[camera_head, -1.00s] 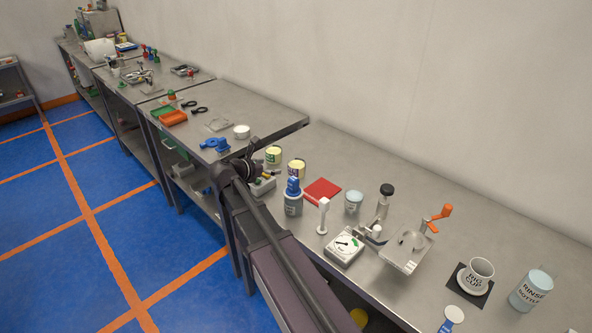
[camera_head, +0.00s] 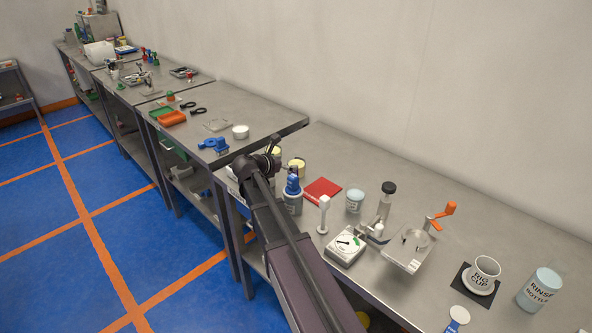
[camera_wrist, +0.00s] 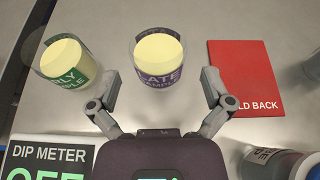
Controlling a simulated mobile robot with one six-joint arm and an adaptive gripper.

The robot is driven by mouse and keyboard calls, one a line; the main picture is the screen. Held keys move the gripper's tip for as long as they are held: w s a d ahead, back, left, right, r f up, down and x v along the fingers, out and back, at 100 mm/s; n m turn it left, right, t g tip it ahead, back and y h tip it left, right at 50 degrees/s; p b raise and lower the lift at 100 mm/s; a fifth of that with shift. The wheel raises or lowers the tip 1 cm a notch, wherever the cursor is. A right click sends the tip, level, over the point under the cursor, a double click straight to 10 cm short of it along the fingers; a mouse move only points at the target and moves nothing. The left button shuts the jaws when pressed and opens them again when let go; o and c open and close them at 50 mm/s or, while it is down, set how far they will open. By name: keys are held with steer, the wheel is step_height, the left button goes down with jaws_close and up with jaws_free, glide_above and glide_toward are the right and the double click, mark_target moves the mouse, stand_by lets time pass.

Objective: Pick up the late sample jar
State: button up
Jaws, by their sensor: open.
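The late sample jar (camera_wrist: 158,64) is a clear jar with pale yellow contents and a purple label. In the wrist view it stands on the steel bench ahead of my gripper (camera_wrist: 162,92), between the lines of its two spread fingers. My gripper is open and empty. In the head view the late sample jar (camera_head: 296,168) shows beside the blue-topped bottle, and my arm partly covers this area. The early sample jar (camera_wrist: 66,62), with a green label, stands to the left; it also shows in the head view (camera_head: 275,153).
A red hold back card (camera_wrist: 245,80) lies right of the jar. A dip meter (camera_wrist: 45,160) is at lower left, and a grey bottle (camera_wrist: 275,160) is at lower right, close to the right finger. Bare bench lies between the jar and the red card.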

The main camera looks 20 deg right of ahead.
mark_target(302, 159)
steer(key=shift+r+b+x, duration=0.1)
steer(key=shift+b+x, duration=0.25)
steer(key=shift+x, duration=0.95)
steer(key=shift+r+b+x, duration=0.15)
steer(key=shift+b+x, duration=0.2)
steer(key=shift+x, duration=0.95)
steer(key=shift+w, duration=0.15)
steer(key=shift+c, duration=0.2)
steer(key=c, duration=0.9)
